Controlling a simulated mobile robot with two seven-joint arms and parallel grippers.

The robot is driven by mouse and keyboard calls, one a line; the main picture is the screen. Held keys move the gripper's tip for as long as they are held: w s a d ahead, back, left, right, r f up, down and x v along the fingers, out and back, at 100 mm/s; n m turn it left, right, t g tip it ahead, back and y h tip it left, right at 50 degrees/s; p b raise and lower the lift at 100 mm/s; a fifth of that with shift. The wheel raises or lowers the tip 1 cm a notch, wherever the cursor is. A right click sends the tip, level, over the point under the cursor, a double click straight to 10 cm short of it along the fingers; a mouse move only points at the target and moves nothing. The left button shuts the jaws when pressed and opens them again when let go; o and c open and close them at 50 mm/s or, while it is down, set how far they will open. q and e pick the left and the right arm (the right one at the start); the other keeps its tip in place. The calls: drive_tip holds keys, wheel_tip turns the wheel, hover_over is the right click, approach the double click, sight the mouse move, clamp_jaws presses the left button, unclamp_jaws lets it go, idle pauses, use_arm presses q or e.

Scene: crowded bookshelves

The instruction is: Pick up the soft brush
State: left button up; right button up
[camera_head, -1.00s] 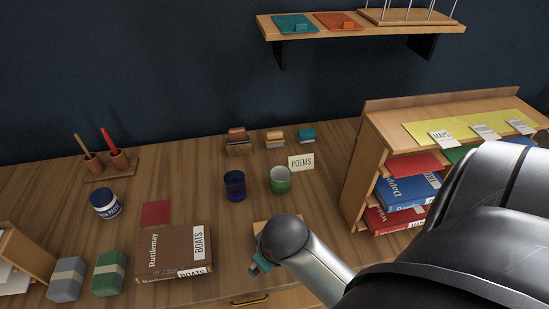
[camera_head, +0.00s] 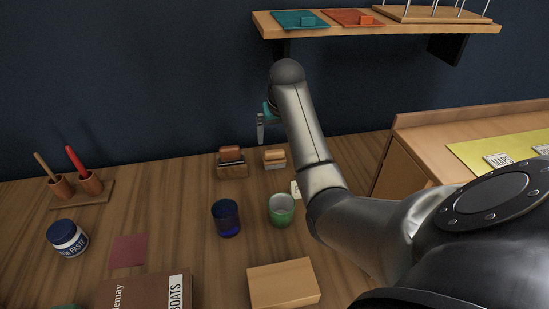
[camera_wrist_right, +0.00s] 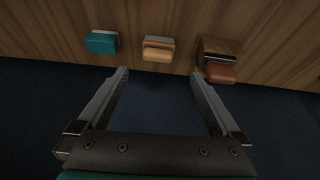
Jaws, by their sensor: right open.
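Three small brush-like blocks stand at the back of the desk by the wall. One is red-brown on a dark and wooden base (camera_head: 231,162), one is tan over a pale layer (camera_head: 274,158); I cannot tell which is the soft brush. The teal one is hidden behind my arm in the head view. In the right wrist view the teal block (camera_wrist_right: 102,42), tan block (camera_wrist_right: 158,50) and red-brown block (camera_wrist_right: 219,62) stand in a row beyond my fingertips. My right gripper (camera_head: 262,128) is open and empty, raised over the back of the desk; it also shows in the wrist view (camera_wrist_right: 160,80).
A blue cup (camera_head: 226,218) and a green cup (camera_head: 281,210) stand in front of the blocks. A wall shelf (camera_head: 380,28) hangs above my right arm. A paste jar (camera_head: 67,238), a pen stand (camera_head: 82,194) and a box (camera_head: 283,283) are also on the desk.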

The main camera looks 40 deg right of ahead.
sight(275, 152)
drive_tip(key=x, duration=0.2)
drive_tip(key=b+x, duration=0.1)
drive_tip(key=x, duration=0.2)
drive_tip(key=w+b+x, duration=0.1)
drive_tip(key=x, duration=0.2)
drive_tip(key=shift+d, duration=0.4)
drive_tip(key=shift+w+d+f+b, duration=0.15)
drive_tip(key=shift+w+f+b, duration=0.15)
drive_tip(key=shift+f, duration=0.3)
drive_tip(key=shift+b+x, duration=1.2)
drive_tip(key=shift+x, duration=1.35)
drive_tip(key=shift+d, duration=0.1)
drive_tip(key=c, duration=1.1)
drive_tip(key=shift+r, duration=0.1)
